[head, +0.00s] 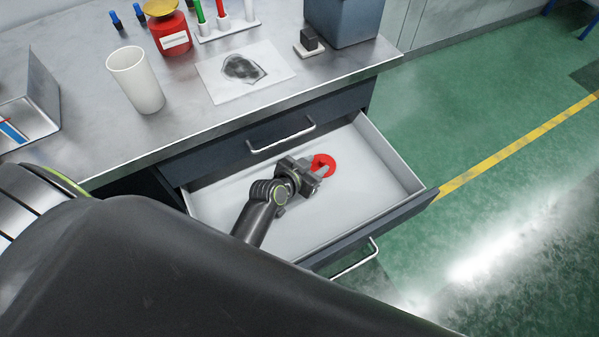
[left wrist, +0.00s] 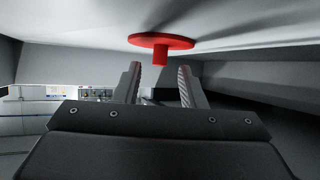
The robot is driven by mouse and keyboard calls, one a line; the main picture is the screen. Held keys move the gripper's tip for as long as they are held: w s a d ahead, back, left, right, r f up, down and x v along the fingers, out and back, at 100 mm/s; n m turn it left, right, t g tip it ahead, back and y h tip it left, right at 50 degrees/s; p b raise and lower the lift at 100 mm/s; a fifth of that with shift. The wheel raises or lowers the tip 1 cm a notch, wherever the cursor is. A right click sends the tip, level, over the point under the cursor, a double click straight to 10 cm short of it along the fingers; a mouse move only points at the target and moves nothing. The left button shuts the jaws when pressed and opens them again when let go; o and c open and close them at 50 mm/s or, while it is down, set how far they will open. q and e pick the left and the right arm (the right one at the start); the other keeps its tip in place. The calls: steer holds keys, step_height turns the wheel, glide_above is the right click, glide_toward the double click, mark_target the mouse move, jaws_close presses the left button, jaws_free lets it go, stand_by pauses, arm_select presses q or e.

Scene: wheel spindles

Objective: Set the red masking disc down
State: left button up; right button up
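The red masking disc (head: 331,162) is in the open drawer (head: 372,178), towards its back middle. In the left wrist view the disc (left wrist: 178,42) shows as a flat red plate with a short red stem, seemingly resting on the drawer floor. My left gripper (head: 318,170) reaches into the drawer at the disc and partly covers it in the head view. In the left wrist view its fingers (left wrist: 160,72) are apart, with the stem between or just beyond the tips and gaps on both sides. My right gripper is not in view.
The drawer walls surround the left gripper, with bare floor to the right of the disc. On the bench above stand a white cup (head: 135,80), a red jar (head: 168,30), a pen rack (head: 228,30), a white sheet (head: 275,62) and a grey bin (head: 345,18).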

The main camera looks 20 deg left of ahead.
arm_select(q)
steer(key=v, duration=1)
steer(key=shift+r+p, duration=0.1)
steer(key=shift+p, duration=0.2)
